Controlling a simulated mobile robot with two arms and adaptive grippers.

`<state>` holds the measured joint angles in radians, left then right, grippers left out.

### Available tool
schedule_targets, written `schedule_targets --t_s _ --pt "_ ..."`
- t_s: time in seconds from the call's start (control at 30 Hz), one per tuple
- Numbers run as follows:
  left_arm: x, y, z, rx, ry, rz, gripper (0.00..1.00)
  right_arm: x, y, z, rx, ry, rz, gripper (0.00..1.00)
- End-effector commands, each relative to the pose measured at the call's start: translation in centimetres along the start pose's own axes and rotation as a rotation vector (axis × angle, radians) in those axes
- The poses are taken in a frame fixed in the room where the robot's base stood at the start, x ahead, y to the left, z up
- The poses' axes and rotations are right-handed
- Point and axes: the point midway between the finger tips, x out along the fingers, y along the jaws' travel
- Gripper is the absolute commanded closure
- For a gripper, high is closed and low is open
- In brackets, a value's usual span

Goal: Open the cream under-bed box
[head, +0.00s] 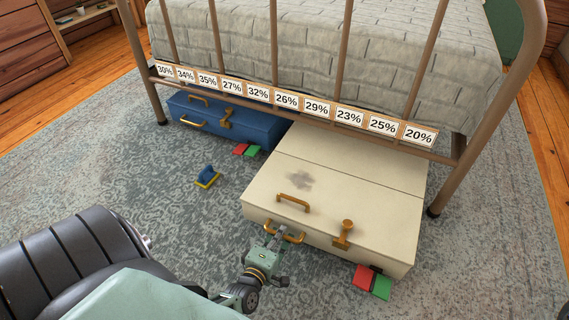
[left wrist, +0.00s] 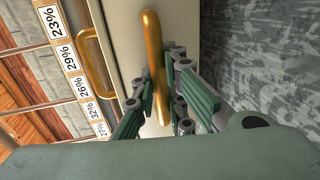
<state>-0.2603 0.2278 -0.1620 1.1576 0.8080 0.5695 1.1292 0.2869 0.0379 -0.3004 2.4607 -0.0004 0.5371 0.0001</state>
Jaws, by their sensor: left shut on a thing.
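The cream under-bed box (head: 345,187) juts out from under the foot of the bed, and its lid looks shut. A brass handle (head: 294,203) is on its lid, a brass latch (head: 343,234) is at the front edge, and a second brass handle (head: 298,238) is on its front face. My left gripper (head: 278,236) is at this front handle and shut on it. In the left wrist view the front handle (left wrist: 153,60) runs between the green fingers, and the lid handle (left wrist: 92,62) shows beyond. My right gripper is in neither view.
The bed's metal frame (head: 273,50) stands over the box, with a rail of percentage cards (head: 287,101). A blue box (head: 225,120) lies left. Red and green blocks (head: 366,277) lie by the cream box's front right corner. A blue-and-yellow object (head: 207,177) lies on the open rug.

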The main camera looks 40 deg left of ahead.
Motion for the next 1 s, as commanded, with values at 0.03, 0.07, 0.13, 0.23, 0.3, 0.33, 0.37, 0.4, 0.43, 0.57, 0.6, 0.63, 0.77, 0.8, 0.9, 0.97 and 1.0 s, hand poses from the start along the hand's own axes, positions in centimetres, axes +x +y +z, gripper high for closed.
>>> schedule_targets --t_s 0.03,0.07,0.13,0.23,0.3,0.33,0.37,0.4,0.43,0.57,0.6,0.63,0.77,0.8,0.9,0.97,1.0 --pt "-0.5 -0.1 0.0 0.000 -0.001 -0.002 1.00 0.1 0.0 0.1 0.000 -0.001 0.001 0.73" --pt "-0.7 -0.1 0.0 0.000 0.000 -0.001 1.00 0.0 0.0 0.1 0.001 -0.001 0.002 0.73" --pt "-1.1 -0.2 0.0 0.000 -0.001 -0.001 1.00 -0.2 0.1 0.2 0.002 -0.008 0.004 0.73" --pt "-1.4 -0.3 0.0 0.000 -0.001 -0.001 1.00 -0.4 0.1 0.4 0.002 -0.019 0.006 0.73" --pt "-1.6 -0.3 0.0 0.000 -0.001 -0.001 1.00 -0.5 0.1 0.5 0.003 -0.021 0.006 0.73" --pt "-1.6 -0.4 0.1 0.000 -0.001 -0.001 1.00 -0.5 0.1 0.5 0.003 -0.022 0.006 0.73" --pt "-1.6 -0.4 0.1 0.000 -0.001 -0.001 1.00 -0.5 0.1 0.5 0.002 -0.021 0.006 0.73" --pt "-1.6 -0.4 0.1 0.000 -0.001 -0.001 1.00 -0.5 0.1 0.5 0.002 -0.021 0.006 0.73" --pt "-1.6 -0.4 0.1 0.000 -0.001 -0.001 1.00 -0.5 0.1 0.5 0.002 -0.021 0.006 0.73" --pt "-1.6 -0.4 0.1 0.000 -0.001 -0.001 1.00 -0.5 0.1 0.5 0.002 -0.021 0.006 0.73" --pt "-1.6 -0.4 0.1 0.000 -0.001 -0.001 1.00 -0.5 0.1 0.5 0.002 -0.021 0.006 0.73" --pt "-1.6 -0.4 0.1 0.000 -0.001 -0.001 1.00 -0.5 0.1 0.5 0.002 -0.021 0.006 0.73" --pt "-1.6 -0.4 0.1 0.000 -0.001 -0.001 0.78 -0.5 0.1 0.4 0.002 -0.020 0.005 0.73" --pt "-1.6 -0.4 0.0 0.000 -0.001 -0.001 0.75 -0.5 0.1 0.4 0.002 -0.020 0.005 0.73" --pt "-1.5 -0.3 0.0 0.000 -0.001 -0.001 0.69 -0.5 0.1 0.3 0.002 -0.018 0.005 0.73" --pt "-1.5 -0.3 0.0 0.000 0.000 0.000 0.69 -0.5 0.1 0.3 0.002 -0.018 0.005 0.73" --pt "-1.5 -0.3 0.0 0.000 0.000 0.000 0.69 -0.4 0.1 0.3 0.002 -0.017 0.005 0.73"
